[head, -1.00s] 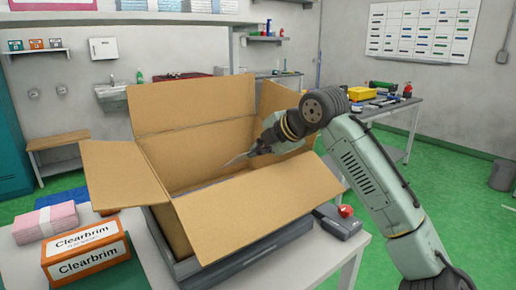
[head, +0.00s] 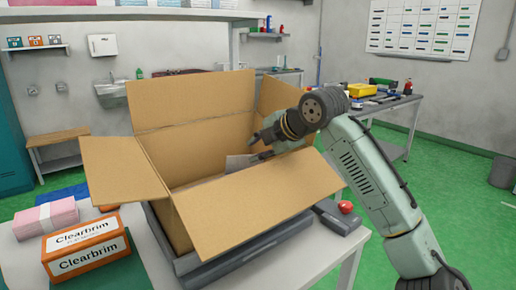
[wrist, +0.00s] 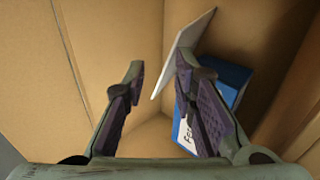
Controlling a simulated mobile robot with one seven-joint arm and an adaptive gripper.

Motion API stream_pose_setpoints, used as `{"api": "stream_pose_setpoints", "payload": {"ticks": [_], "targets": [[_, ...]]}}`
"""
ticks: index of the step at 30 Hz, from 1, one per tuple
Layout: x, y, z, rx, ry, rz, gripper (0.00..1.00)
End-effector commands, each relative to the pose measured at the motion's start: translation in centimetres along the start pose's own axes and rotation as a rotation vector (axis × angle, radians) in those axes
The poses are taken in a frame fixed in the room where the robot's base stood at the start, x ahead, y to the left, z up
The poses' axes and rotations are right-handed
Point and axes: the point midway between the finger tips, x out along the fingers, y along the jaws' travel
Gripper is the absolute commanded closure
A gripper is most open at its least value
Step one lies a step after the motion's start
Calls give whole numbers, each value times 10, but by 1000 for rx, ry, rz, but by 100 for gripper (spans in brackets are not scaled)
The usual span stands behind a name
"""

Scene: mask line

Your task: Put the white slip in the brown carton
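The brown carton (head: 195,100) stands open on the table with its flaps spread. My gripper (head: 258,147) is inside its opening, above the near flap. In the wrist view my gripper (wrist: 158,66) is open, its two fingers well apart. The white slip (head: 238,162) is within the carton's opening beside the fingertips. In the wrist view the slip (wrist: 184,50) is tilted, close to the right finger's tip, and not clamped between the fingers. Whether it touches that finger I cannot tell. The near flap hides the carton's floor in the head view.
A blue box (wrist: 232,82) with a white label lies inside the carton. An orange Clearbrim box (head: 86,250) and a pink pack (head: 46,218) stand left of the carton. A grey device with a red knob (head: 345,207) is at the right.

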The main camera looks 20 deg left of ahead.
Motion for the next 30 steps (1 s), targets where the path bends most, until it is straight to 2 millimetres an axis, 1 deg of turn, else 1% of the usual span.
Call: {"api": "stream_pose_setpoints", "payload": {"ticks": [5, 7, 11, 15, 18, 21, 25, 30], "targets": [[-8, 10, 1, -1, -3, 1, 75], [-16, 10, 1, 0, -2, 3, 75], [-44, 9, 0, 0, -1, 3, 75], [-77, 9, 0, 0, -2, 2, 75], [-97, 9, 0, -1, -1, 2, 75], [-112, 9, 0, -1, -1, 2, 75], [-124, 10, 0, -1, 1, 0, 75], [-128, 10, 0, -1, 1, 0, 75]]}}
